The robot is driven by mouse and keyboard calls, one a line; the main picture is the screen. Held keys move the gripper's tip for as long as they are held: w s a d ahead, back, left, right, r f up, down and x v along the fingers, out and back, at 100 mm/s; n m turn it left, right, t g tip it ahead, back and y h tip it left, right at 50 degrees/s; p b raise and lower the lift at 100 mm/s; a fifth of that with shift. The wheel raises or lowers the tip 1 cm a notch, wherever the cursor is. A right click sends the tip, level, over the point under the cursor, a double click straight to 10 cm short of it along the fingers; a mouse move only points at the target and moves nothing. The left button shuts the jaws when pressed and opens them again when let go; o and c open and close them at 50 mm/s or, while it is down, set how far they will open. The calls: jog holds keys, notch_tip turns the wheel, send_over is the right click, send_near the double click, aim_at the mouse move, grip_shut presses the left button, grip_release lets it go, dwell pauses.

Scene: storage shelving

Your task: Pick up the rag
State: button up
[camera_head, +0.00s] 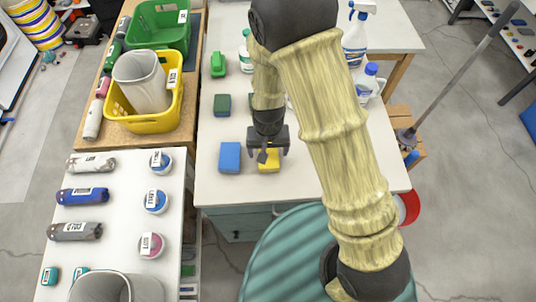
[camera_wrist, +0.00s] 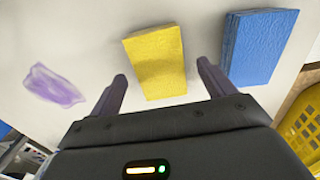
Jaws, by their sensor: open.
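A yellow folded-cloth-like block (camera_head: 269,166) lies flat on the white table; it also shows in the wrist view (camera_wrist: 156,62). A blue block (camera_head: 230,157) with layered edges lies beside it, also in the wrist view (camera_wrist: 258,46). I cannot tell for sure which of these is the rag. My gripper (camera_head: 267,153) is over the yellow block, pointing down, with its fingers apart. In the wrist view my gripper (camera_wrist: 163,73) has one finger on each side of the yellow block. Nothing is held. In the head view my gripper hides part of the yellow block.
A purple translucent item (camera_wrist: 54,86) lies on the table near the yellow block. Spray bottles (camera_head: 355,38) stand at the back right. A yellow bin (camera_head: 150,123) sits on the left shelf.

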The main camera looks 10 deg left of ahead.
jog(key=shift+f, duration=0.65)
jog(key=c, duration=1.1)
